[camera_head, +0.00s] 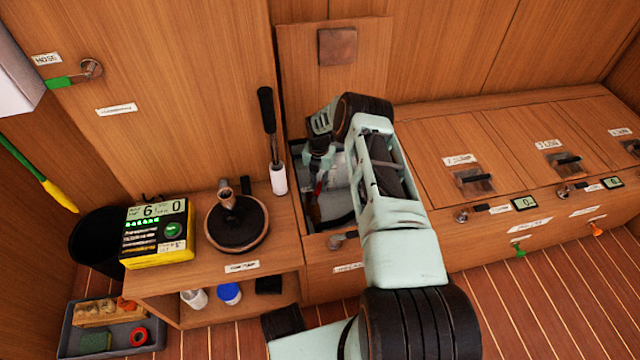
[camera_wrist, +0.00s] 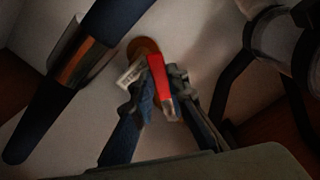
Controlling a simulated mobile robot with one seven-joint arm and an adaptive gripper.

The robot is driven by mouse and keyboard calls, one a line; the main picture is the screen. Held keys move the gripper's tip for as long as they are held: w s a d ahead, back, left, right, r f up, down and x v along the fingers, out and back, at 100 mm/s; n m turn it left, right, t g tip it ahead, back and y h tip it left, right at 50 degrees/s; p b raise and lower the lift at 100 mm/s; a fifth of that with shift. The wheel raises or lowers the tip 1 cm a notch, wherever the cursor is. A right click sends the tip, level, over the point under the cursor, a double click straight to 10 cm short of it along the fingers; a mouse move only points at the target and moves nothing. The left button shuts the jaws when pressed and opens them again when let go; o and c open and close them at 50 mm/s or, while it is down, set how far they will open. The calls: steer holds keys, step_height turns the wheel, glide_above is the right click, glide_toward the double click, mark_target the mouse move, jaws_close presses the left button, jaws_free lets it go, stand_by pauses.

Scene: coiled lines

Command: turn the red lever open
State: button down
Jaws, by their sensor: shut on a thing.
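The red lever (camera_wrist: 161,88) is in the middle of the wrist view, in front of a round copper-coloured fitting (camera_wrist: 143,48). My gripper (camera_wrist: 162,92) has its two fingers closed on the lever from both sides. In the head view my gripper (camera_head: 319,160) reaches down into an open locker (camera_head: 309,222) in the bench. A small bit of the red lever (camera_head: 318,188) shows there beside the fingers. My arm hides much of the locker's inside. A small white tag (camera_wrist: 131,74) hangs beside the lever.
The raised wooden lid (camera_head: 290,50) stands behind the locker. A round tray (camera_head: 262,222) and yellow meter (camera_head: 157,232) sit on the left shelf.

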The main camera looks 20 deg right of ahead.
mark_target(319, 187)
steer(key=shift+w, duration=0.1)
steer(key=c, duration=1.9)
jaws_free()
step_height(319, 187, up, 12)
